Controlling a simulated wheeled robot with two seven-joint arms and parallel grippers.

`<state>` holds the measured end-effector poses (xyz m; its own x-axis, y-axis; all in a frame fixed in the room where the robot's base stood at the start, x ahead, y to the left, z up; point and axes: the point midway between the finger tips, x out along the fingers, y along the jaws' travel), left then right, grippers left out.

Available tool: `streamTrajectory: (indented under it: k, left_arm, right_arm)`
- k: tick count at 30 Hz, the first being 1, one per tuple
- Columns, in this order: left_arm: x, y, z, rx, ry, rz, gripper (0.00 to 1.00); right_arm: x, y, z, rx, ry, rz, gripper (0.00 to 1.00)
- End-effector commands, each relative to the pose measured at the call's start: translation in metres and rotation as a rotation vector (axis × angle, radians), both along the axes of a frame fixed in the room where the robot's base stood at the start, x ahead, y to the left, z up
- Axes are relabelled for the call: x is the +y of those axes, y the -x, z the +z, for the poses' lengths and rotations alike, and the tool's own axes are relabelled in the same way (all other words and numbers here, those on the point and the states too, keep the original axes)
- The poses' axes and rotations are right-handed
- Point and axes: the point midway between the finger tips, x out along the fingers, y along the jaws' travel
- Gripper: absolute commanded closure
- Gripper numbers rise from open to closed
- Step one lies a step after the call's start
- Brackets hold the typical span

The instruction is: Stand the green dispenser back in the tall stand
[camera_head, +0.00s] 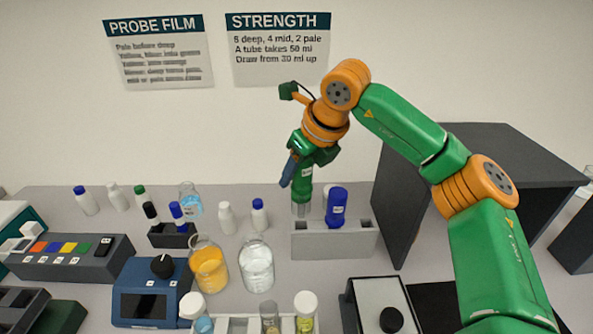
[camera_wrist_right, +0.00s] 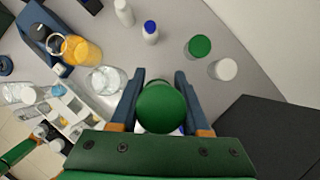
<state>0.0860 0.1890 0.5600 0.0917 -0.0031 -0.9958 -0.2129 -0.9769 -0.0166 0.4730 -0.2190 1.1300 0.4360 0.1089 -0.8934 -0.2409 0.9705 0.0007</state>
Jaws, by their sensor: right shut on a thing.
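The green dispenser (camera_head: 303,191) is upright in my right gripper (camera_head: 301,172), its grey lower end pointing down. The tall stand (camera_head: 335,245) is the grey block under it. The dispenser's lower end is at the left part of the stand's top; I cannot tell whether it is inside the slot or just above it. A blue dispenser (camera_head: 337,207) stands in the same stand, to the right. In the right wrist view the green dispenser's round top (camera_wrist_right: 163,106) is between the two blue fingers (camera_wrist_right: 158,102).
A dark open box (camera_head: 470,175) stands right of the stand, near my right arm. Beakers of orange (camera_head: 208,268) and clear liquid (camera_head: 256,268) stand at the left front. A white bottle with a blue cap (camera_head: 259,215) is left of the stand.

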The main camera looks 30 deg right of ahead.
Motion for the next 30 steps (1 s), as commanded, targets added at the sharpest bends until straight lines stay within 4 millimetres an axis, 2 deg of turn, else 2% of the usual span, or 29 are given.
streamTrajectory:
  k: [1,21,25,30]
  left_arm:
    - [0.000,0.000,-0.009,0.000,0.000,0.000,0.50]
    - [-0.001,0.000,-0.065,0.000,0.001,0.000,0.50]
    - [-0.001,0.000,-0.073,0.000,0.001,0.000,0.50]
    - [-0.001,0.000,-0.075,0.000,0.001,0.000,0.50]
  right_arm:
    - [0.000,0.000,-0.010,0.000,0.000,0.000,1.00]
    - [0.000,0.000,-0.075,0.002,0.001,0.001,1.00]
    - [0.000,0.000,-0.086,0.001,0.001,0.001,1.00]
    - [0.000,0.000,-0.088,0.002,0.001,0.001,1.00]
